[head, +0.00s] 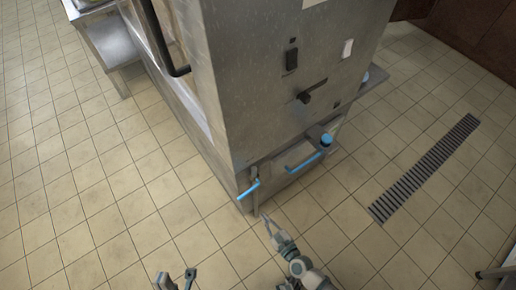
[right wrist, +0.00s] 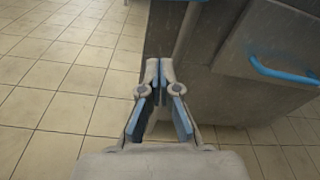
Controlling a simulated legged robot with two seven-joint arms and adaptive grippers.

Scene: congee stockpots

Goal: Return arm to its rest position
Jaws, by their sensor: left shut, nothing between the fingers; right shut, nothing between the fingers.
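My right arm reaches in from the bottom of the head view. Its gripper (head: 265,217) points up at the lower front corner of a steel appliance (head: 250,95). In the right wrist view this gripper (right wrist: 159,66) has its fingertips together, with nothing between them. The appliance's side stands just beyond the tips there; whether they touch it I cannot tell. My left gripper (head: 176,280) shows only in part at the bottom edge of the head view, over the floor. It is shut and empty, and the rest of that arm is out of view.
The appliance has a blue lever (head: 249,189), a blue handle (head: 303,163) and a blue-capped knob (head: 326,140) low down. A black handle (head: 163,45) is on its left side. A steel table (head: 110,45) stands behind. Tiled floor is clear at left; a drain grate (head: 425,168) lies right.

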